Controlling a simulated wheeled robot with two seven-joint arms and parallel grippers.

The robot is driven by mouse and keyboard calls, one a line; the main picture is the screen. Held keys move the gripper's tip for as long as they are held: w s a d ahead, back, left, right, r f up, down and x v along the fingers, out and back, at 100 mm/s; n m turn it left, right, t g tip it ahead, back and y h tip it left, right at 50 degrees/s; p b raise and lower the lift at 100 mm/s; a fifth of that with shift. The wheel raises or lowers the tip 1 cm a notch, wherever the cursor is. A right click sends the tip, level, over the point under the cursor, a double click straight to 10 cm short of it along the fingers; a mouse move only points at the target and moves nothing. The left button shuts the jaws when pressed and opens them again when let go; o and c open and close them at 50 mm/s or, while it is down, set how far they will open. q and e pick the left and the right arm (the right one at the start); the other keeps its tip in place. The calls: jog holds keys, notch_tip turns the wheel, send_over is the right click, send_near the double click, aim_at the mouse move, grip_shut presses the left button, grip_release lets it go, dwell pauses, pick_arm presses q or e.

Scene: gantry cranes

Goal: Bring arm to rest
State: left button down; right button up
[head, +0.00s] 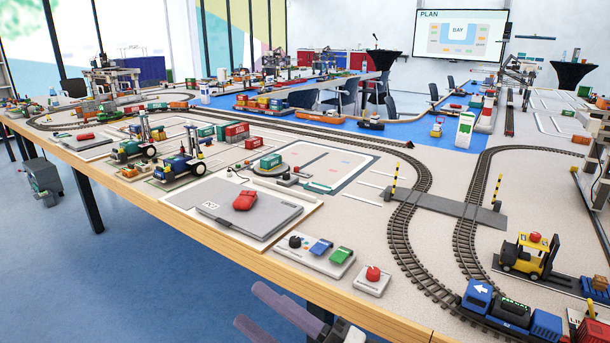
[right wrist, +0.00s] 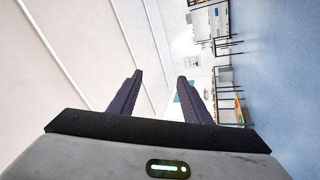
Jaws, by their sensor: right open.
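My right gripper (head: 248,305) shows at the bottom edge of the head view, in front of the table's wooden front edge. Its two dark purple fingers point left and stand apart with nothing between them. In the right wrist view the same gripper (right wrist: 158,78) is open and empty, with the pale ceiling or wall and the blue floor beyond it. My left gripper is not in view.
The long table (head: 262,262) carries a control box (head: 318,251), a red button (head: 373,274), a grey plate with a red object (head: 244,200), train tracks, a blue train (head: 510,312) and a yellow forklift (head: 530,256). Open blue floor (head: 120,285) lies before it.

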jog(key=d+f+m+t+h, duration=0.5)
jog(key=d+f+m+h, duration=0.35)
jog(key=m, duration=0.35)
jog(key=s+d+f+m+g+h, duration=0.3)
jog(key=s+d+f+m+h, duration=0.1)
jog(key=s+d+f, duration=0.3)
jog(key=s+d+f+m+g+h, duration=0.3)
jog(key=s+d+f+m, duration=0.3)
jog(key=s+f, duration=0.4)
notch_tip(320, 180, down, 6)
jog(key=shift+s+d+r+m+g+h+p, duration=0.1)
jog(key=shift+s+d+m+g+h+p, duration=0.3)
jog(key=shift+m+g, duration=0.25)
